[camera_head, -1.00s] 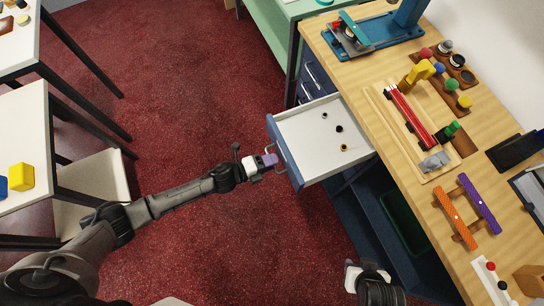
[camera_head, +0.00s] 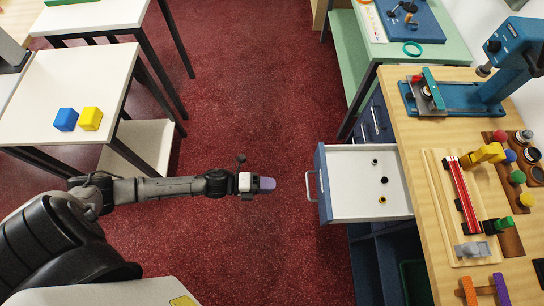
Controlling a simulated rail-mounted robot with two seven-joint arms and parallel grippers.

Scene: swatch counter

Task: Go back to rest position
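My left arm comes in from the left and reaches across above the red floor. Its gripper (camera_head: 266,184) has purple-tipped fingers and points right, a short way left of the open drawer's handle, apart from it. The fingers show edge-on, so I cannot tell whether they are open or shut. The white drawer (camera_head: 350,165) with a blue front stands pulled out from the wooden counter (camera_head: 432,135) and holds a few small dark and yellow rings. My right gripper is not in view.
A green table (camera_head: 440,45) stands at the back right. The counter holds a blue press (camera_head: 515,50) and a red-railed fixture (camera_head: 465,200). Red floor (camera_head: 250,90) is clear between the tables.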

